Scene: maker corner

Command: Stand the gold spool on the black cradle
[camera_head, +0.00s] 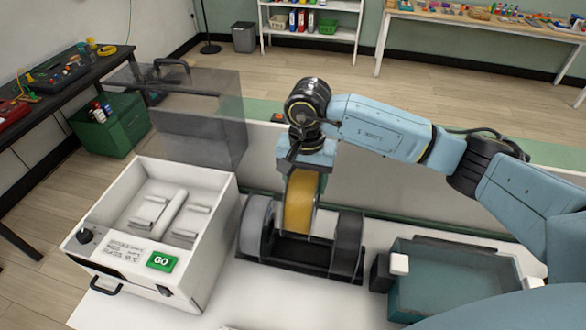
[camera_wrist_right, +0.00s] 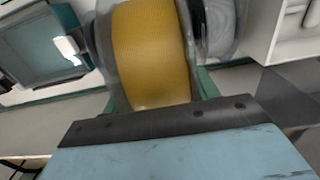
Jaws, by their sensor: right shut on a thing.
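The gold spool (camera_head: 299,203) is upright in my right gripper (camera_head: 304,178), with its lower edge down between two grey spools at the black cradle (camera_head: 292,255). I cannot tell whether the spool touches the cradle. The right gripper is shut on the spool from above; its fingertips are mostly hidden. In the right wrist view the gold winding (camera_wrist_right: 150,55) fills the upper middle, between grey flanges. My left gripper is not in view.
Grey spools stand at the cradle's left (camera_head: 255,225) and right (camera_head: 347,240) ends. A white machine (camera_head: 85,245) with a green GO button and a raised clear lid (camera_head: 200,125) is at left. A teal bin (camera_head: 455,290) is at right. Some white tabletop is clear in front.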

